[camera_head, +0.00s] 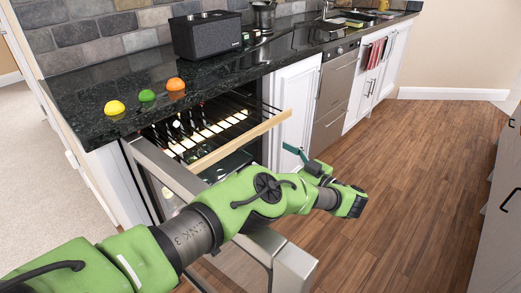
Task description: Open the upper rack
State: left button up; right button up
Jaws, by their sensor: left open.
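The wine cooler under the counter has its glass door (258,253) swung open, partly hidden by my left arm. The upper rack (243,140), with a light wooden front bar and dark wires behind it, sticks out from the lit cooler. My left gripper (293,152) is just right of and below the right end of the wooden bar, apart from it in the picture. It is open, with a dark teal finger showing, and I see nothing in it. The lower inside of the cooler is largely hidden by my arm. My right gripper is out of view.
The dark counter (75,97) above holds a lemon (114,107), a lime (147,95), an orange (175,84) and a black speaker (206,35). A white cabinet (296,100) and a dishwasher (333,95) stand right of the cooler. The wood floor (400,170) to the right is clear.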

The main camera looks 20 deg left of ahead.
pick_arm(q)
jog(key=shift+v, duration=2.3)
